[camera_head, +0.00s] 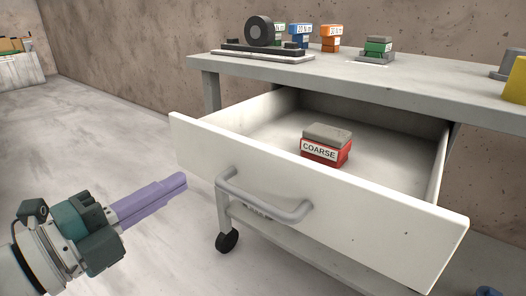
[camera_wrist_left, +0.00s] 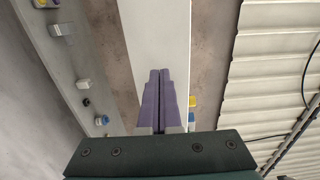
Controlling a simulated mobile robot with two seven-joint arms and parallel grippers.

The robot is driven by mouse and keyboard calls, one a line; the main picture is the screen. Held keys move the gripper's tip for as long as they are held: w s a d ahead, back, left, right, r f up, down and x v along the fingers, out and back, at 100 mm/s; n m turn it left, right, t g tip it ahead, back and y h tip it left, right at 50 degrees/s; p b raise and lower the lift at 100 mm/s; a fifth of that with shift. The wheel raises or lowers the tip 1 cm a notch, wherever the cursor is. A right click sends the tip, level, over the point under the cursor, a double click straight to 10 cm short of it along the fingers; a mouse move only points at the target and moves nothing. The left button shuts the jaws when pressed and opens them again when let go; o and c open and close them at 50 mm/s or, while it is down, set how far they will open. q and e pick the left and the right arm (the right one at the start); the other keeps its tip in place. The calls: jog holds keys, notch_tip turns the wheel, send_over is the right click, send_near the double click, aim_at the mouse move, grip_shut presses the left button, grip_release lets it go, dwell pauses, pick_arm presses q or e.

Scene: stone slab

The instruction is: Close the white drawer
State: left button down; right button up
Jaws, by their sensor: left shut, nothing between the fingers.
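The white drawer (camera_head: 340,215) is pulled out from under a grey workbench in the head view. A grey bar handle (camera_head: 262,200) is fixed across its front. A red box labelled COARSE with a grey top (camera_head: 325,146) sits inside the drawer. My left gripper (camera_head: 180,182) has purple fingers pressed together with nothing between them. It is left of the handle, apart from it in the picture, in front of the drawer. The shut fingers also show in the left wrist view (camera_wrist_left: 160,85), against a long white surface that I cannot identify for certain. My right gripper is not visible.
The workbench top (camera_head: 400,85) carries a black wheel on a grey base (camera_head: 259,32), several small labelled blocks and a yellow item (camera_head: 516,80) at the right edge. A black caster (camera_head: 227,241) stands below. The floor at left (camera_head: 110,130) is clear.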

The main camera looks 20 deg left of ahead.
aim_at(216, 162)
pick_arm(q)
jog(key=x, duration=0.5)
jog(key=shift+w+d+b, duration=0.1)
jog(key=shift+w+b, duration=0.2)
jog(key=shift+b, duration=0.1)
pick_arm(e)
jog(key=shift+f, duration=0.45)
